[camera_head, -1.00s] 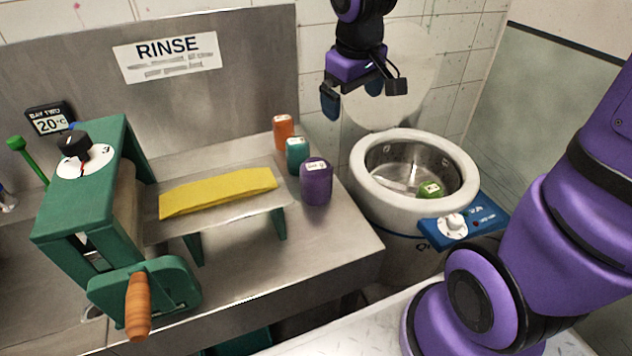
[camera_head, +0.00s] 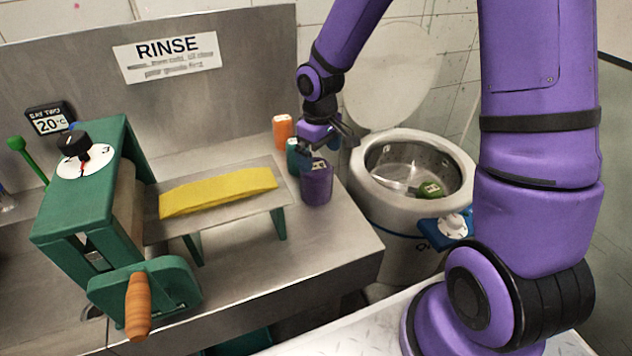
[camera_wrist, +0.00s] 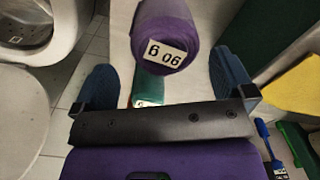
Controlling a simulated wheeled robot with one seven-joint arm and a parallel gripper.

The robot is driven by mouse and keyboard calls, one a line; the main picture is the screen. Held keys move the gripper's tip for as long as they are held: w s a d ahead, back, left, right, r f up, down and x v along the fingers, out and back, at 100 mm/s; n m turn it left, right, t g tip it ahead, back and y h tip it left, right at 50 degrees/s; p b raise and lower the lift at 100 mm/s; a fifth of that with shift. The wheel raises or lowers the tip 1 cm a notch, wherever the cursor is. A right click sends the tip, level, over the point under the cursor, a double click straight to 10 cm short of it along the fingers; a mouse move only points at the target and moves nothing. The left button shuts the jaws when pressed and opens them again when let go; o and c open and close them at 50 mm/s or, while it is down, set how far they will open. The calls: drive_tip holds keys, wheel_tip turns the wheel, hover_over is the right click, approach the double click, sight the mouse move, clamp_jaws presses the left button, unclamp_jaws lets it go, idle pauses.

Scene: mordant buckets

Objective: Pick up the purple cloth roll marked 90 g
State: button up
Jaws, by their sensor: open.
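The purple cloth roll (camera_head: 317,186) stands upright on the steel counter (camera_head: 335,235), near its right edge. In the wrist view the roll (camera_wrist: 163,25) shows its top end with a white label reading 90 g, upside down. My gripper (camera_head: 318,160) is over the roll in the head view. In the wrist view my gripper (camera_wrist: 160,85) is open. One blue fingertip is on each side of the roll's line, with visible gaps, and nothing is held. The exact height of the fingers against the roll is hard to tell.
A teal roll (camera_head: 293,155) and an orange roll (camera_head: 283,130) stand behind the purple one. A yellow cloth (camera_head: 218,192) lies on a raised tray to the left, by a green cranked machine (camera_head: 95,200). A round steel-lined tub (camera_head: 385,195) with a green item inside stands right.

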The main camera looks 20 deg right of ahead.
sight(317, 166)
drive_tip(key=shift+a+f, duration=0.15)
drive_tip(key=shift+f, duration=1.55)
drive_tip(key=shift+a+f, duration=0.15)
drive_tip(key=shift+f, duration=1.5)
drive_tip(key=shift+w, duration=0.1)
drive_tip(key=c, duration=0.9)
